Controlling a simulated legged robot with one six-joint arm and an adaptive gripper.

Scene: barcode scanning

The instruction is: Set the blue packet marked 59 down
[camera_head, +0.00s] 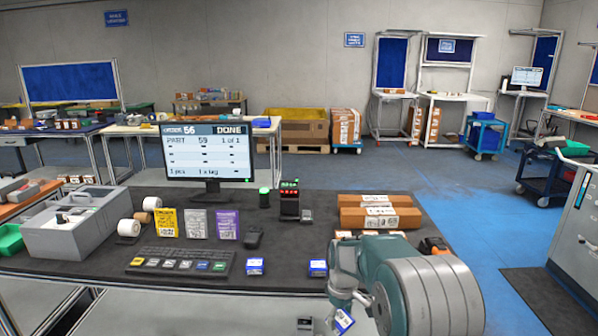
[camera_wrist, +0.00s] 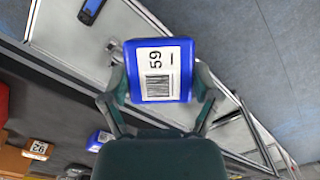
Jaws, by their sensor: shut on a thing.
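The blue packet marked 59 (camera_wrist: 157,70) is held between the two fingers of my gripper (camera_wrist: 157,88) in the wrist view. Its white label with barcode and number faces the camera. In the head view my gripper (camera_head: 343,308) is low at the front edge of the dark table (camera_head: 285,228), and part of the packet (camera_head: 344,321) shows below it, tilted. The monitor (camera_head: 208,153) on the table reads order 56, part 59, 1 of 1 and DONE.
Two more blue packets, one near the keyboard (camera_head: 255,267) and one by my arm (camera_head: 318,268), lie at the front edge. Brown boxes (camera_head: 378,212) stand at the right. A scanner-like device (camera_head: 290,200) stands mid-table. A small dark device (camera_head: 304,324) lies below the table edge.

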